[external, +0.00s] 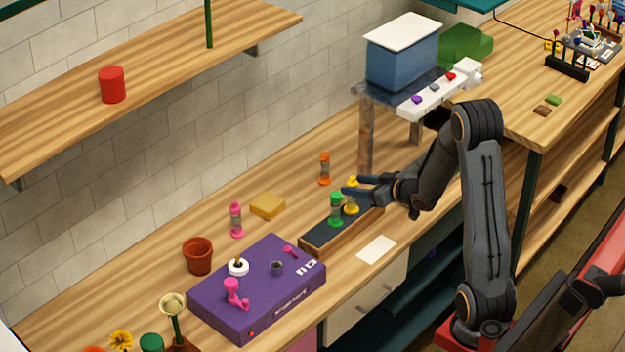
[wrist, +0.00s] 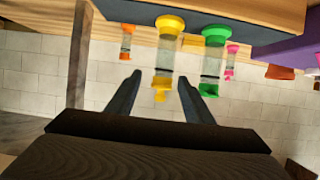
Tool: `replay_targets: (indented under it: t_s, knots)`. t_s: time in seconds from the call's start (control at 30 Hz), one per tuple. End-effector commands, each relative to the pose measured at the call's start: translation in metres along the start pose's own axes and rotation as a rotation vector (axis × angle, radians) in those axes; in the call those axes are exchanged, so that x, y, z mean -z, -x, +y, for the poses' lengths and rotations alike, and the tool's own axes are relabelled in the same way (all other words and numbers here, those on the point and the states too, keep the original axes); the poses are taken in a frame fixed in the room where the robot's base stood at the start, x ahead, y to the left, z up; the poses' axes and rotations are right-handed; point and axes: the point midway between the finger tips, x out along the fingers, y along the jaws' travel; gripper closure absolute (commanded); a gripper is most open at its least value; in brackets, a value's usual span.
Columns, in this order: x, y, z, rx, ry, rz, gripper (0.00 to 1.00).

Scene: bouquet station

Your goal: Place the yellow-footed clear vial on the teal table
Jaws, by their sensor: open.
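The yellow-footed clear vial (external: 352,197) stands upright in a dark-topped wooden rack (external: 318,234), beside a green-footed vial (external: 336,208). My gripper (external: 352,184) is open at the yellow vial's upper part. The wrist view is upside down. In it the yellow vial (wrist: 165,55) has its lower-drawn yellow end between the fingers of my gripper (wrist: 160,75), with gaps on both sides, and the green vial (wrist: 212,62) is just right of them. A teal surface (external: 465,3) is cut off at the top edge; I cannot tell whether it is the teal table.
An orange vial (external: 324,169) and a pink vial (external: 236,219) stand on the wooden bench. A slate-topped stand (external: 376,96) bears a blue box (external: 402,56) and a white strip (external: 428,100). A purple box (external: 215,300) is left of the rack.

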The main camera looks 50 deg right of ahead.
Motion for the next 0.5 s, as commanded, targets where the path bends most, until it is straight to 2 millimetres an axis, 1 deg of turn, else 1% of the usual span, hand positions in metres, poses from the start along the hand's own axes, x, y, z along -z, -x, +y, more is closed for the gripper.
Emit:
replay_targets:
  t_s: [0.17,0.4,0.5]
  knots:
    - [0.001,-0.014,-0.002,0.002,0.0,-0.001,0.53]
    - [0.001,-0.044,-0.004,0.002,0.0,-0.001,0.53]
    - [0.001,-0.054,-0.004,0.002,0.0,0.0,0.53]
